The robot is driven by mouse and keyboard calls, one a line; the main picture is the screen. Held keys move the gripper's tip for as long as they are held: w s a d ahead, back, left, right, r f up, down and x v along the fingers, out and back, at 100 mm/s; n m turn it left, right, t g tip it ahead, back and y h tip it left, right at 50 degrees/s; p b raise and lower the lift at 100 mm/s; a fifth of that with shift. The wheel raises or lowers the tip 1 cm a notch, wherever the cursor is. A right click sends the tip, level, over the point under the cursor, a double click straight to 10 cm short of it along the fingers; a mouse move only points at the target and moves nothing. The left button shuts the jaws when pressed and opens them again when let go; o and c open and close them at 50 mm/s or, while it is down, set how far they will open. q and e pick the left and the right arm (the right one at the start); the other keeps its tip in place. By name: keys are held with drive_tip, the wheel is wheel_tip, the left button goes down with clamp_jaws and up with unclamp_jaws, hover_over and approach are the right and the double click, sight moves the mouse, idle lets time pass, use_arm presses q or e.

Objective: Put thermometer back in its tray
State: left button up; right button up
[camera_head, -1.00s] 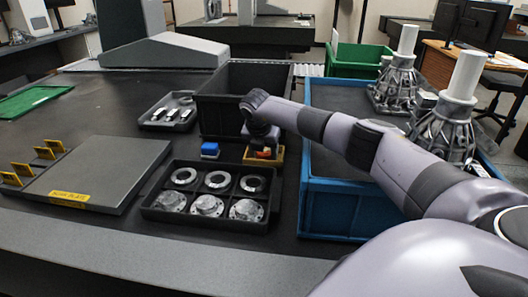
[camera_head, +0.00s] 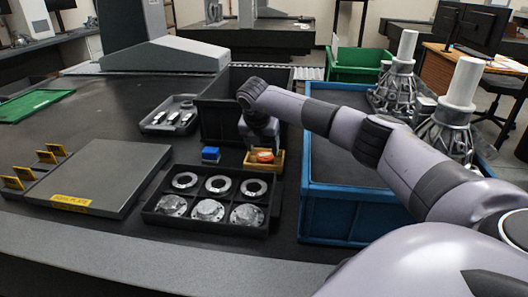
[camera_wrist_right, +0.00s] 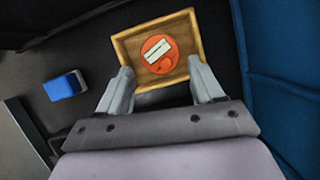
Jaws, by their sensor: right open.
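The thermometer appears as a round orange piece (camera_head: 264,156) with a white label. It lies inside a small wooden tray (camera_head: 279,168). In the right wrist view the thermometer (camera_wrist_right: 160,54) lies flat within the walls of the tray (camera_wrist_right: 199,30). My right gripper (camera_head: 262,146) is above the tray, just behind the thermometer in the head view. In the right wrist view my right gripper (camera_wrist_right: 160,84) is open and empty, its fingers apart on either side of the tray's near end. My left gripper does not show.
A blue block (camera_head: 210,154) stands left of the tray, and a black tray of metal rings and flanges (camera_head: 150,217) is in front. A blue crate (camera_head: 335,215) stands close on the right. A black bin (camera_head: 215,122) is behind. A grey plate (camera_head: 100,175) lies left.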

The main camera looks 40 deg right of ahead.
drive_tip(key=v, duration=0.7)
drive_tip(key=shift+r+p, duration=0.15)
drive_tip(key=shift+p, duration=0.2)
